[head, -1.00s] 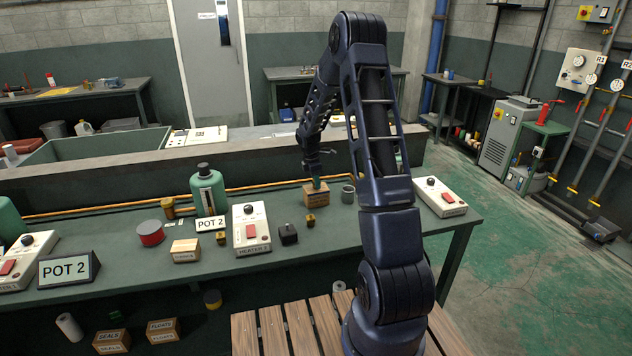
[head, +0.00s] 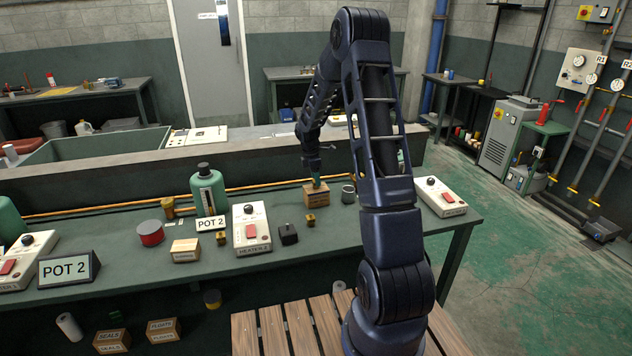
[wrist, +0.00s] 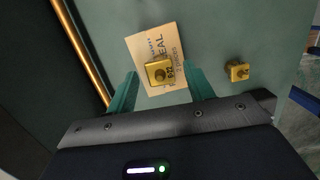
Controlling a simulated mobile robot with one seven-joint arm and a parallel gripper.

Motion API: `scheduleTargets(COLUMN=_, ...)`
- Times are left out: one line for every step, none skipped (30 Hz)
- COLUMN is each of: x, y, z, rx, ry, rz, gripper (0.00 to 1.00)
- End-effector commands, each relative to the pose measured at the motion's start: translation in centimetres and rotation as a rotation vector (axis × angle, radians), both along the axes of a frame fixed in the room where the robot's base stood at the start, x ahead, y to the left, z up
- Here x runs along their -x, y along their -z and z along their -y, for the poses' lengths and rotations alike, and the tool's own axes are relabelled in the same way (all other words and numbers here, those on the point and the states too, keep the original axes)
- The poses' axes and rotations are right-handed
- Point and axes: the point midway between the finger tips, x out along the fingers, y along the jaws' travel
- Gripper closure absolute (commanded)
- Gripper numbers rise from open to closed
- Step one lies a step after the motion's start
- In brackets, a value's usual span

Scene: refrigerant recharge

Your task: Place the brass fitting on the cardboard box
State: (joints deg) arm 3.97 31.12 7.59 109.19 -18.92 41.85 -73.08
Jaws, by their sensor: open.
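The cardboard box (head: 316,196) stands on the green bench, towards the right. In the wrist view its labelled top (wrist: 146,45) lies ahead of my gripper (wrist: 160,86). A brass fitting (wrist: 157,72) sits over the labelled top, between my two teal fingers, and looks to be resting on it. The fingers are spread, with a gap on each side of the fitting. In the head view my gripper (head: 316,180) is at the box top and that fitting cannot be made out. A second brass fitting (head: 309,220) stands on the bench beside the box; the wrist view shows it too (wrist: 237,71).
A grey cup (head: 348,194) stands close right of the box. A black block (head: 288,234) and a heater unit (head: 251,228) are to the left. An orange pipe (head: 265,188) runs along the bench's back.

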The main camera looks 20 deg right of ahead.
Motion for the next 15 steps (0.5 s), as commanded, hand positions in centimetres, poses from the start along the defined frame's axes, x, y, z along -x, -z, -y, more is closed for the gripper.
scheduleTargets(x=0.0, y=-1.0, z=-0.1, rx=0.0, ry=0.001, rz=0.003, gripper=0.48)
scheduleTargets(x=0.0, y=-1.6, z=-0.2, rx=0.0, ry=0.0, rz=0.004, gripper=0.48)
scheduleTargets(x=-0.1, y=-2.4, z=-0.4, rx=0.0, ry=-0.001, rz=0.004, gripper=0.48)
scheduleTargets(x=-0.1, y=-3.0, z=-0.5, rx=0.0, ry=-0.001, rz=0.004, gripper=0.48)
scheduleTargets(x=-0.1, y=-3.6, z=-0.6, rx=0.0, ry=-0.001, rz=0.005, gripper=0.48)
scheduleTargets(x=-0.1, y=-4.4, z=-0.7, rx=0.0, ry=-0.002, rz=0.004, gripper=0.48)
scheduleTargets(x=-0.1, y=-5.0, z=-0.8, rx=0.0, ry=-0.002, rz=0.004, gripper=0.48)
scheduleTargets(x=-0.1, y=-5.5, z=-0.8, rx=0.0, ry=-0.002, rz=0.004, gripper=0.48)
scheduleTargets(x=0.0, y=-6.2, z=-0.9, rx=0.0, ry=-0.001, rz=0.002, gripper=0.48)
scheduleTargets(x=0.0, y=-6.7, z=-1.0, rx=0.0, ry=-0.001, rz=0.003, gripper=0.48)
scheduleTargets(x=0.0, y=-7.2, z=-1.1, rx=0.0, ry=-0.001, rz=0.003, gripper=0.48)
scheduleTargets(x=0.0, y=-7.8, z=-1.2, rx=0.0, ry=-0.001, rz=0.002, gripper=0.48)
scheduleTargets(x=0.0, y=-8.2, z=-1.3, rx=0.0, ry=-0.001, rz=0.002, gripper=0.48)
scheduleTargets(x=0.0, y=-8.5, z=-1.3, rx=0.0, ry=-0.001, rz=0.002, gripper=0.48)
scheduleTargets(x=-0.1, y=-8.9, z=-1.4, rx=0.0, ry=-0.001, rz=0.002, gripper=0.48)
